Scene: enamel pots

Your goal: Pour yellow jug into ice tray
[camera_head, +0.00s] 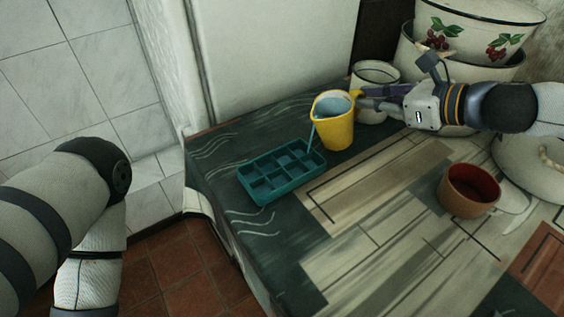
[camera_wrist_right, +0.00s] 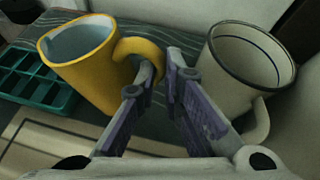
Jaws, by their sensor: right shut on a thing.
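The yellow jug (camera_head: 336,133) is tilted a little to the left beside the ice tray, with pale blue inside it. A thin pale streak runs down from its left rim toward the tray's right end; it looks like liquid, but I cannot be sure. The teal ice tray (camera_head: 262,193) lies on the table with several compartments. My right gripper (camera_head: 361,98) is shut on the jug's handle; the right wrist view shows the fingertips (camera_wrist_right: 162,68) at the handle of the yellow jug (camera_wrist_right: 92,75). My left arm shows at the left, but its gripper is out of view.
A white mug (camera_head: 372,112) with a dark rim stands just behind the right gripper. Large enamel pots (camera_head: 478,32) with cherries are stacked at the back right. A reddish-brown bowl (camera_head: 468,191) stands at the right. The table's (camera_head: 350,270) front middle is clear.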

